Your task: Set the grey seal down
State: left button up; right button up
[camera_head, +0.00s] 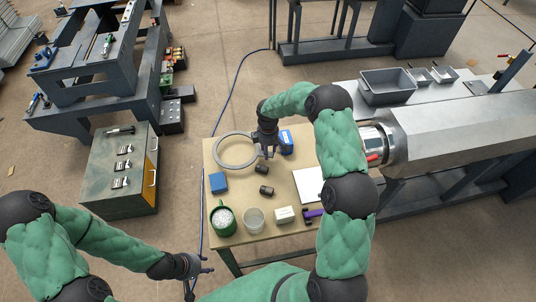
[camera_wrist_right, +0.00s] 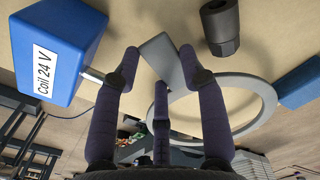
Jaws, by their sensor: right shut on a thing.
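The grey seal (camera_head: 218,150) is a flat ring with a plate-like tab, over the back left part of the beige table (camera_head: 240,236). My right gripper (camera_head: 267,153) points down at the ring's right side and is shut on the tab. In the right wrist view, the fingers of my right gripper (camera_wrist_right: 160,70) close around the tab of the grey seal (camera_wrist_right: 262,112), and the ring extends to the right. Whether the ring touches the table is hard to tell. My left gripper (camera_head: 200,272) is empty, low beside the table's front left corner, its fingers seemingly spread.
A blue "Coil 24 V" box (camera_wrist_right: 62,45) stands close beside my right gripper. Dark cylinders (camera_head: 265,190), a blue block (camera_head: 218,182), a green pot (camera_head: 223,220), a clear cup (camera_head: 254,220) and a white sheet (camera_head: 308,184) occupy the table. A metal machine (camera_head: 460,125) stands right.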

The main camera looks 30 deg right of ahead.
jog(key=shift+w+d+f, duration=0.1)
jog(key=shift+w+f, duration=0.05)
jog(key=shift+f, duration=1.65)
jog(key=shift+f+b, duration=0.1)
jog(key=shift+b, duration=0.25)
jog(key=o, duration=1.2)
jog(key=shift+c, duration=0.2)
